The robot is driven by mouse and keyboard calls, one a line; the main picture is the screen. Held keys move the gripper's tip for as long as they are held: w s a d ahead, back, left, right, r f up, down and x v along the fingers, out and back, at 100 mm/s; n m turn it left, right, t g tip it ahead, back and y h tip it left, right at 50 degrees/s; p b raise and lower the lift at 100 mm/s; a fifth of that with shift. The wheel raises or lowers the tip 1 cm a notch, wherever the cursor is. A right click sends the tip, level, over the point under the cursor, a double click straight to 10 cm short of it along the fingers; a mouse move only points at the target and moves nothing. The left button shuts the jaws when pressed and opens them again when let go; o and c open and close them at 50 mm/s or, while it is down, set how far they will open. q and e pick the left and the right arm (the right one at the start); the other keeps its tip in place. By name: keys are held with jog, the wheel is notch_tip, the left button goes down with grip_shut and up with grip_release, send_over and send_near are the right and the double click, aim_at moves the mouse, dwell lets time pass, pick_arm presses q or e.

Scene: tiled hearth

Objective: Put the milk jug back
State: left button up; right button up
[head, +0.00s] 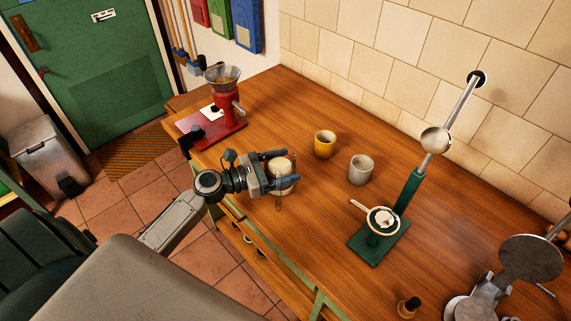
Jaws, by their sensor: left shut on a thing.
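My left gripper (286,170) reaches in from the left, over the front edge of the worktop. Its blue-tipped fingers are shut on a small pale vessel (280,166), which I take to be the milk jug. The fingers hide part of it, so its spout and handle are not clear. I cannot tell whether its base touches the wood. My right gripper is not in view.
A red grinder (224,107) is at the back left. A green lever press (381,236) stands to the right. Bare wood separates them.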

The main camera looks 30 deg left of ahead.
pick_arm(q)
jog(key=shift+w+a, duration=0.1)
jog(key=shift+w, duration=0.95)
notch_tip(320, 180, down, 3)
jog(key=shift+r+p, duration=0.15)
jog(key=shift+p, duration=0.45)
jog(key=shift+f, duration=0.5)
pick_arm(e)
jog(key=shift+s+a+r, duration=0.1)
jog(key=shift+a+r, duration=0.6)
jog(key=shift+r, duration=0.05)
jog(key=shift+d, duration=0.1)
pick_arm(q)
jog(key=shift+f, duration=0.1)
jog(key=o, duration=2)
jog(key=shift+c, duration=0.2)
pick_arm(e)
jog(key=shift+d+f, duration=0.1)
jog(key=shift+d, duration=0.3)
